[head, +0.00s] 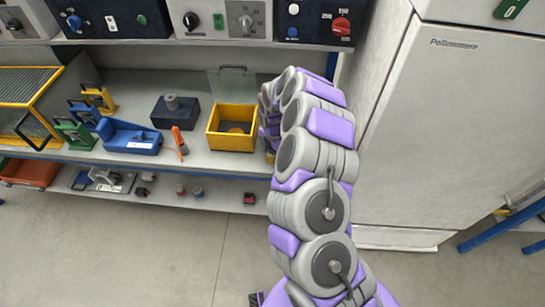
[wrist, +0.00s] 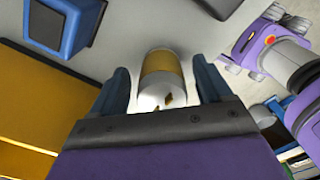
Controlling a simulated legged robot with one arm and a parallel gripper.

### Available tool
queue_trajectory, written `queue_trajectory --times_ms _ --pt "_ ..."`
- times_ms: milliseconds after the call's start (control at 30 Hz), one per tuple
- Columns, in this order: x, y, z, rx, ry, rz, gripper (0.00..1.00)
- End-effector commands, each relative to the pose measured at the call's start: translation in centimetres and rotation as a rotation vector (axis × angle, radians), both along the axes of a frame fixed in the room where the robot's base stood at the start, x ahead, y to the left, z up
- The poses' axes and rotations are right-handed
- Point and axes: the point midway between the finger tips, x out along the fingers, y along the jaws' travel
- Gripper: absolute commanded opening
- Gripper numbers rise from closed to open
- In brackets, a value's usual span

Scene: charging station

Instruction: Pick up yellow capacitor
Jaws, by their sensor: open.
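The yellow capacitor (wrist: 162,66) is a short cylinder with a yellow band and a white end, seen in the wrist view. It lies between the two blue fingers of my gripper (wrist: 162,82), with a gap on each side. My gripper is open. The wrist view does not clearly show whether the fingers reach its full depth. In the head view my arm covers the capacitor and most of my gripper, beside the right end of the bench shelf.
A yellow open bin (head: 213,140) stands left of my gripper on the shelf (head: 205,160), and its yellow side also fills the left of the wrist view (wrist: 40,105). A blue tray (head: 130,137) and an orange tool (head: 179,143) are farther left. A white cabinet (head: 450,110) stands right.

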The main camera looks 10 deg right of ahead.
Motion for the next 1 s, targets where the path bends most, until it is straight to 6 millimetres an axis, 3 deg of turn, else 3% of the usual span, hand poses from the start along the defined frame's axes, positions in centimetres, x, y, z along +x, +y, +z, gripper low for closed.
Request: queue_trajectory --times_ms 200,833,1000 --pt "0.0 0.01 -0.1 0.0 -0.001 0.0 0.78" --pt "-0.01 0.0 -0.11 0.0 0.0 0.001 0.18" --pt "-0.02 0.01 -0.1 0.0 0.0 0.001 0.16"
